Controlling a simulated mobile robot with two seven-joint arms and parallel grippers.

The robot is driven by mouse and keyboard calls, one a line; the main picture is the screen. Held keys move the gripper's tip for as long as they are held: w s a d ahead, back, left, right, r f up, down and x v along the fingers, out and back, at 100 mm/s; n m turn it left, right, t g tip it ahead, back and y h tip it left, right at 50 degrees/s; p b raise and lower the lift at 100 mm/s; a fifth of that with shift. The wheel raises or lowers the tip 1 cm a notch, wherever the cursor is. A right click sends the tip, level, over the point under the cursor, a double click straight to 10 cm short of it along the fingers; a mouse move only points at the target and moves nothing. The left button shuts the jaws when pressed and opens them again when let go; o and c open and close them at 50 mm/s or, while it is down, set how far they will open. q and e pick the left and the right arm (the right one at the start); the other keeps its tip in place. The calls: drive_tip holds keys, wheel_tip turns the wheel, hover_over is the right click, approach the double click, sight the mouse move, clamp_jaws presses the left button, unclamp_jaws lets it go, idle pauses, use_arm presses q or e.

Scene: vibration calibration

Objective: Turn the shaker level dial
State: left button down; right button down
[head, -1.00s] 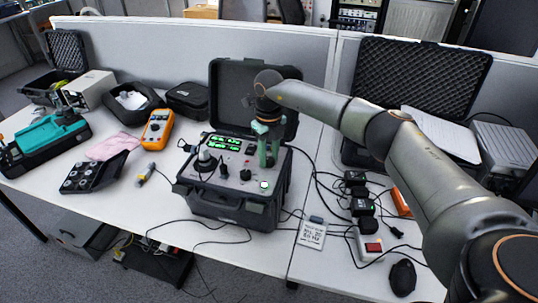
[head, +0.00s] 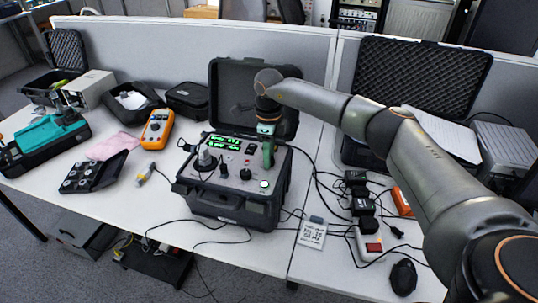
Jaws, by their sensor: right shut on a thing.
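I cannot read the dial's setting. Another black knob (head: 245,174) stands uncovered left of the fingers. My left gripper is not in view.
The case's raised lid (head: 232,85) stands close behind my right gripper. An orange multimeter (head: 157,130) and a black angled box (head: 92,175) lie to the left. Cables, a white card (head: 312,235) and a black mouse (head: 403,277) lie to the right.

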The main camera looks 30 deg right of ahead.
idle(0.5)
drive_tip(key=c, duration=0.5)
unclamp_jaws()
wheel_tip(320, 180, up, 13)
drive_tip(key=shift+f+b, duration=0.2)
drive_tip(key=shift+b, duration=0.2)
